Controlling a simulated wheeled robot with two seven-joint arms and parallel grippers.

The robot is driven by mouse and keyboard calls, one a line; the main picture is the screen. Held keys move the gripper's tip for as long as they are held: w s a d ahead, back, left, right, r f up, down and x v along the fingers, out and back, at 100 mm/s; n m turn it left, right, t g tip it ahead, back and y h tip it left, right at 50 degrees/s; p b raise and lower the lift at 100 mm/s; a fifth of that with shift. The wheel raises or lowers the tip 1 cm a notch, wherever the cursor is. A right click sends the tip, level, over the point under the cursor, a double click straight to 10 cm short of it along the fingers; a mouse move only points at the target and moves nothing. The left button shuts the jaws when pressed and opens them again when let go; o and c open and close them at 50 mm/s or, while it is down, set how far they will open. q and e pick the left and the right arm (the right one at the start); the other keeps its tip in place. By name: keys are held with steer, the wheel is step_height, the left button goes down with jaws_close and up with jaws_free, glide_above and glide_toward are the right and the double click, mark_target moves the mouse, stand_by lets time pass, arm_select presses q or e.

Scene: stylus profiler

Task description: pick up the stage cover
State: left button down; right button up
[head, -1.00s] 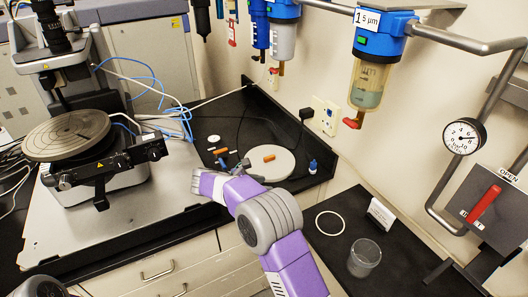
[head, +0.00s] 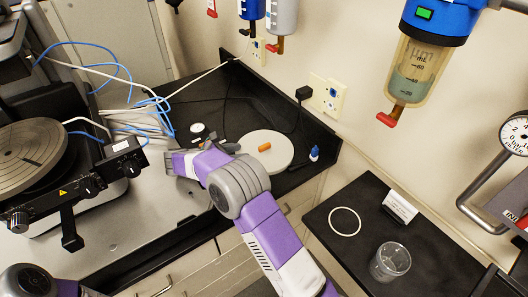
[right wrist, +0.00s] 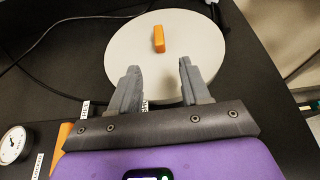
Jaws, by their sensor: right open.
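The stage cover looks to be the pale round disc (head: 277,163) with an orange block handle (head: 264,147), lying flat on the black bench. In the right wrist view the disc (right wrist: 125,48) lies ahead of the fingers, with the orange handle (right wrist: 159,39) upper middle. My right gripper (head: 232,147) is at the disc's left side in the head view. In the right wrist view the gripper (right wrist: 159,75) is open and empty, its fingertips over the near part of the disc, short of the handle. My left gripper is out of view.
The profiler's round stage (head: 28,155) stands at left with blue and white cables behind it. A small blue-capped bottle (head: 314,154) stands right of the disc. A small round gauge (right wrist: 13,144) lies near the gripper. A glass beaker (head: 390,262) and white ring (head: 345,221) are at lower right.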

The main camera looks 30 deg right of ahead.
mark_target(259, 148)
steer(key=shift+x, duration=1)
steer(key=shift+r+b+x, duration=0.2)
steer(key=shift+b+x, duration=0.35)
steer(key=shift+x, duration=2.1)
jaws_close()
